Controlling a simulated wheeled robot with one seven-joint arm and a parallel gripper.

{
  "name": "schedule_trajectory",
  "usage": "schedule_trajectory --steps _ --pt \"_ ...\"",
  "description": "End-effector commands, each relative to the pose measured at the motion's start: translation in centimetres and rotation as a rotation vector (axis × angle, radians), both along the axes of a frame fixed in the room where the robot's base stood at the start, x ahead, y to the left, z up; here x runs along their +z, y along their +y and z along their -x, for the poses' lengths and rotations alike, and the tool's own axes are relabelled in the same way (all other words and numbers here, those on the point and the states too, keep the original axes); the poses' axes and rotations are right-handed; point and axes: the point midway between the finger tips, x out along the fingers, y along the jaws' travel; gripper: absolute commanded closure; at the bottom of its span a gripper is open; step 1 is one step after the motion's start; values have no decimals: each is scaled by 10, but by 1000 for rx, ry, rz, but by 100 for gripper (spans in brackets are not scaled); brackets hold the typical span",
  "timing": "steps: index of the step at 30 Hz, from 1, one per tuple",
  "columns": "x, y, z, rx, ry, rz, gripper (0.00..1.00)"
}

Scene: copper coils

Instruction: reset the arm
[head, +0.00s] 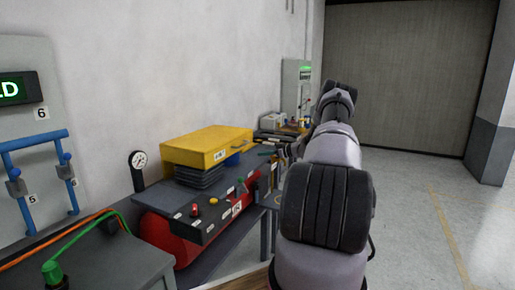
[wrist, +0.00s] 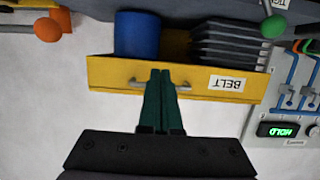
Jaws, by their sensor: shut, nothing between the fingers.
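My gripper (wrist: 161,74) has dark green fingers, which are shut together with nothing between them. In the wrist view, its tips overlap the front face of a yellow box (wrist: 110,75) labelled BELT, between two grey handle ends. I cannot tell whether they touch it. In the head view, my arm (head: 325,205) reaches forward along the right side of the workbench, and the yellow box (head: 208,147) sits on the bench machine to its left.
The machine has a red tank (head: 168,240) and a gauge (head: 138,160). A blue cylinder (wrist: 137,35) and a grey ribbed stack (wrist: 228,44) adjoin the box. A wall panel (head: 28,120) with blue pipes stands left. The floor (head: 415,220) at right is clear.

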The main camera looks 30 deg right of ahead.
Motion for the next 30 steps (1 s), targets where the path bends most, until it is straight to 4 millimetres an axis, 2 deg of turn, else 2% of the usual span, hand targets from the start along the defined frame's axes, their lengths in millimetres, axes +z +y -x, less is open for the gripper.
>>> schedule_trajectory --steps 3,9,11,14,17,18,23,26,30 --pt "-8 -4 5 -1 -1 -2 100" --pt "-10 -6 7 -1 -2 0 100" --pt "-6 -3 6 4 3 0 100" --pt "13 13 5 31 35 -3 100" --pt "49 45 6 75 110 -8 100" --pt "66 61 9 94 151 -9 100" --pt "133 128 32 136 332 0 100" --pt "171 165 54 134 440 16 100" --pt "219 212 94 97 577 42 100"
